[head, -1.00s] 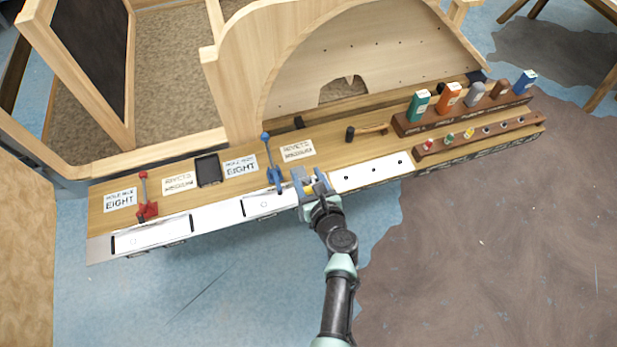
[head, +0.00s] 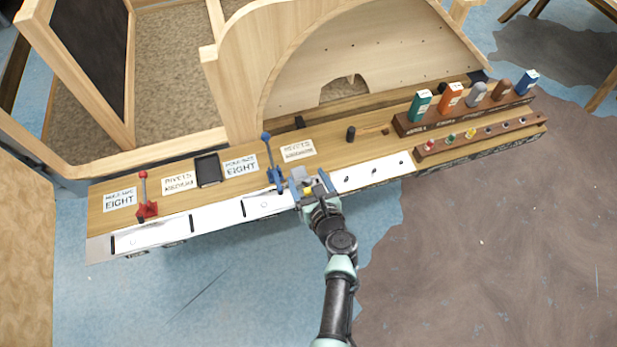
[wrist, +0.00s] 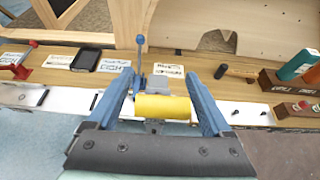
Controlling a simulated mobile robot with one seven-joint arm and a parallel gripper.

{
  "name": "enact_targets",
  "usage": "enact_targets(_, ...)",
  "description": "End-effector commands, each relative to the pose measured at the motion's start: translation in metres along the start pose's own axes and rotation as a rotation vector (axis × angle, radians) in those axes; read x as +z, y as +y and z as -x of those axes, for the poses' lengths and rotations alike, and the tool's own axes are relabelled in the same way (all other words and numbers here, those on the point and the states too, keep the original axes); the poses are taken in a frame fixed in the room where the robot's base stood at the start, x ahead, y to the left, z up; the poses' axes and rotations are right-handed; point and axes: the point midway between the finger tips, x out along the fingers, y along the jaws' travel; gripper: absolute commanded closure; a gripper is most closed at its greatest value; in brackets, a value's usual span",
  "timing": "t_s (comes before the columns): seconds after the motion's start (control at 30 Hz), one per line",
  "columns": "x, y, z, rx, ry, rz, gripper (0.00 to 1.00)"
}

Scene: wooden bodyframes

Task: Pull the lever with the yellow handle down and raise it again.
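The yellow handle (wrist: 163,107) is a short horizontal cylinder in the middle of the wrist view. It lies between the two blue fingers of my gripper (wrist: 158,88), which stand apart, one at each end of it. A narrow gap shows at its left end; contact at the right end cannot be told. A grey block (wrist: 158,84) sits just behind the handle. In the head view my gripper (head: 314,186) is at the front edge of the bench, and only a small patch of the yellow handle (head: 308,190) shows. The rest of its lever is mostly hidden.
A blue lever (head: 270,160) stands upright just left of my gripper. A red lever (head: 146,200) is further left. A dark hammer head (head: 351,133) and a brown rack (head: 460,115) with coloured bottles are to the right. Free floor lies in front of the bench.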

Motion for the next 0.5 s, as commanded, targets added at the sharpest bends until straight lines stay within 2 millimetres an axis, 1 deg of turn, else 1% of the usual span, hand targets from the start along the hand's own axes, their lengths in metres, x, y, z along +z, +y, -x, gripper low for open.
enact_targets(0.33,0.003,-0.002,0.003,-0.003,-0.004,-0.003,0.15)
enact_targets(0.43,0.004,-0.002,0.012,-0.003,-0.005,-0.004,0.15)
enact_targets(0.5,0.004,-0.002,0.022,-0.004,-0.004,-0.003,0.15)
